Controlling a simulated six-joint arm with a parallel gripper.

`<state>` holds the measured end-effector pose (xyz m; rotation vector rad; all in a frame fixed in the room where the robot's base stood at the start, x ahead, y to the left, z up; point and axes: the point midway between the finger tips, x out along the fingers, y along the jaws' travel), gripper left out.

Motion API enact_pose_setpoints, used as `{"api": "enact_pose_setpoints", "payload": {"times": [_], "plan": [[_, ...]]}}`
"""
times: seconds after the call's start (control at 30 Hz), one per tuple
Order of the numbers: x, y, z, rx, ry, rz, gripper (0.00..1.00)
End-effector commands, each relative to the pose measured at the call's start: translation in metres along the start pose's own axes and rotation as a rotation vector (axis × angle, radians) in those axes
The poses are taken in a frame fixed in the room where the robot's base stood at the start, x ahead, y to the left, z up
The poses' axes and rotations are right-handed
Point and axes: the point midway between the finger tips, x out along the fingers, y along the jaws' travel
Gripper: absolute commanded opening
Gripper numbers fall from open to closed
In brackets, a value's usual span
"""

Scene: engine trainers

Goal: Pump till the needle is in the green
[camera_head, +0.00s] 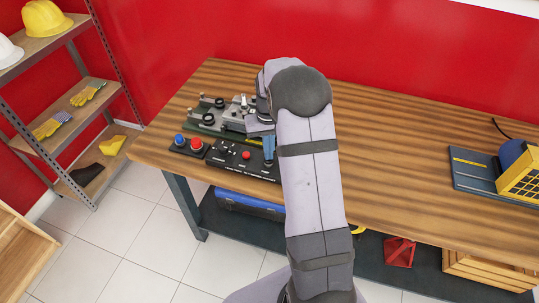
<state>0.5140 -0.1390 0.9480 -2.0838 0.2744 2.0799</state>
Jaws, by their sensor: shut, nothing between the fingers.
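A trainer unit (205,116) with grey metal parts and black knobs stands on the wooden bench, left of my arm. In front of it lies a black control panel (228,163) with a small red knob (246,155). A narrow blue upright part (269,148), perhaps a lever, shows at the panel's right end. My gripper (260,128) is shut and empty, pointing down by the right end of the trainer, just above the blue part. My arm partly covers it, and I cannot tell whether it touches anything. No gauge face, needle or green zone can be made out.
A box with blue and red buttons (188,145) sits left of the panel. A blue and yellow item (508,175) stands at the bench's right end. The bench (400,150) between is clear. A shelf with helmets and gloves (75,100) stands left.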

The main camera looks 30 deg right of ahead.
Motion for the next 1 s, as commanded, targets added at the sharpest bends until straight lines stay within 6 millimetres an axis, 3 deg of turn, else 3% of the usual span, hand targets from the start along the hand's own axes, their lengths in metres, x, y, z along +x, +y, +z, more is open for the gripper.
{"api": "enact_pose_setpoints", "payload": {"times": [0.5, 1.0], "plan": [[-0.026, 0.000, 0.001, 0.000, -0.003, 0.000, 0.00], [-0.027, 0.000, 0.000, 0.000, -0.001, 0.000, 0.00]]}}
